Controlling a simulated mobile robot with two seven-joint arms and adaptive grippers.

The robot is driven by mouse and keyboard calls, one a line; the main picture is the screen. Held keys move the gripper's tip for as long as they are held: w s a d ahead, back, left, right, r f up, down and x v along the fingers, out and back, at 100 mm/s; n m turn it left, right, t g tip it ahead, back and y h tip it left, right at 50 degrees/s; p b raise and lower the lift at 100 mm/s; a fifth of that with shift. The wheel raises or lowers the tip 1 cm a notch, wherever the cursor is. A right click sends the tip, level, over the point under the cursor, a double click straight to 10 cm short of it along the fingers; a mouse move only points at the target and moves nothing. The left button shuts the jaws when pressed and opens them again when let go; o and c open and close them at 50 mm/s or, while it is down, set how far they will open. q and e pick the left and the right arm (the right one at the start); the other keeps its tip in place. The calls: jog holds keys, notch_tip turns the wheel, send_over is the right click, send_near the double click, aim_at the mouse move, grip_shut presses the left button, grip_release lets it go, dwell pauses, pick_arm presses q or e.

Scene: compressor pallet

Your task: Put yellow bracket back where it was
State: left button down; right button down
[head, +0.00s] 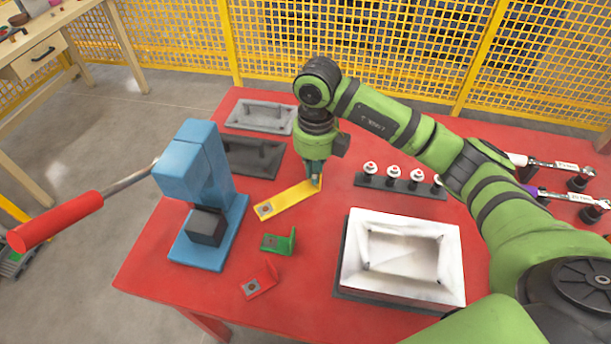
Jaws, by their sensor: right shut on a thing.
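The yellow bracket (284,202) is a long flat strip with an upturned end, at the middle of the red table (330,250). A dark square mark shows at its lower left end. My right gripper (315,182) points down and is shut on the upturned right end of the bracket. The bracket is at or very near the table surface; I cannot tell whether it touches. A smaller green bracket (279,242) and a red bracket (259,282) lie in front of it. My left gripper is not in view.
A blue press (197,185) with a red-handled lever (60,220) stands at left. Behind are a grey tray (261,117) and a dark tray (252,157). A white bin (403,256) stands at right, with a rack of several white-topped parts (400,185) behind it.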

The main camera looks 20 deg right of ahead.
jog(key=w, duration=0.1)
jog(key=f, duration=0.1)
jog(key=w, duration=0.1)
jog(key=shift+w+a+f, duration=0.25)
jog(key=shift+w, duration=0.05)
notch_tip(320, 180, down, 3)
jog(key=shift+p, duration=0.7)
jog(key=shift+f, duration=0.6)
jog(key=c, duration=1.8)
grip_release()
jog(key=shift+f, duration=0.15)
jog(key=o, duration=0.5)
jog(key=shift+c, duration=0.2)
